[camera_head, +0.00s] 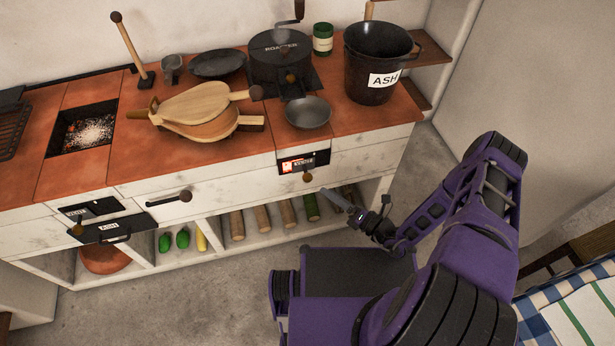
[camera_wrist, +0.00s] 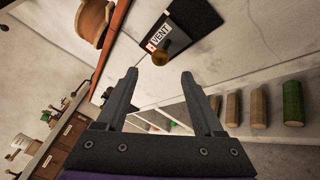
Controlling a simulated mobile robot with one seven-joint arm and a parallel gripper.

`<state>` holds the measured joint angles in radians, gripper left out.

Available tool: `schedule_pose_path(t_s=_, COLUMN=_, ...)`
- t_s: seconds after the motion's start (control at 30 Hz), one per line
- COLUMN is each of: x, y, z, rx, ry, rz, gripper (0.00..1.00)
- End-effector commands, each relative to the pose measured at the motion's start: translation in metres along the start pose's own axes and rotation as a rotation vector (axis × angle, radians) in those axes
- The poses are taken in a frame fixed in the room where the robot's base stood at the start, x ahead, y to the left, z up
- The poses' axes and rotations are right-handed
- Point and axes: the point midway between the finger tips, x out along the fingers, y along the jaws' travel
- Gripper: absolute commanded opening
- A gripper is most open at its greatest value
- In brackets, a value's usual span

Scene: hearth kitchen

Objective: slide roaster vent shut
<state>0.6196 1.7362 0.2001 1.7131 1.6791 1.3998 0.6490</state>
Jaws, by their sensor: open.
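The roaster vent (camera_head: 318,159) is a dark sliding plate on the white counter front below the roaster (camera_head: 279,60). A red-orange glow shows at its left end beside the label, so it looks at least partly open. A round brown knob (camera_head: 307,177) sits at its lower edge. In the wrist view the vent plate (camera_wrist: 190,27) reads "VENT", and its knob (camera_wrist: 160,58) is just beyond and between my fingertips, apparently not gripped. My gripper (camera_wrist: 160,73) is open and empty. In the head view my gripper (camera_head: 337,200) is below and right of the knob.
A second vent plate (camera_head: 90,208) and an ash drawer (camera_head: 118,229) are at the left. A pan (camera_head: 307,112), bellows (camera_head: 205,112) and ash bucket (camera_head: 372,62) stand on the counter. Several logs (camera_head: 262,217) fill the shelf below. A checked cloth (camera_head: 575,310) lies lower right.

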Motion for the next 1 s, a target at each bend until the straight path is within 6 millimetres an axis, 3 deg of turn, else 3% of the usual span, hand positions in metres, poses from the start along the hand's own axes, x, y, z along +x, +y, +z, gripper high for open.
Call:
schedule_pose_path(t_s=0.2, x=0.049, y=0.001, z=-0.001, rx=-0.001, ry=0.003, rz=0.003, gripper=0.69)
schedule_pose_path(t_s=0.43, x=0.084, y=0.000, z=-0.001, rx=-0.002, ry=0.004, rz=0.002, gripper=0.69)
schedule_pose_path(t_s=0.6, x=0.096, y=0.000, z=-0.001, rx=-0.001, ry=0.002, rz=0.001, gripper=0.69)
schedule_pose_path(t_s=0.87, x=0.097, y=0.000, z=-0.001, rx=0.000, ry=0.002, rz=0.000, gripper=0.69)
schedule_pose_path(t_s=0.9, x=0.097, y=0.000, z=-0.001, rx=0.000, ry=0.002, rz=0.000, gripper=0.67)
schedule_pose_path(t_s=1.0, x=0.097, y=0.000, z=-0.001, rx=0.000, ry=0.002, rz=0.000, gripper=0.49)
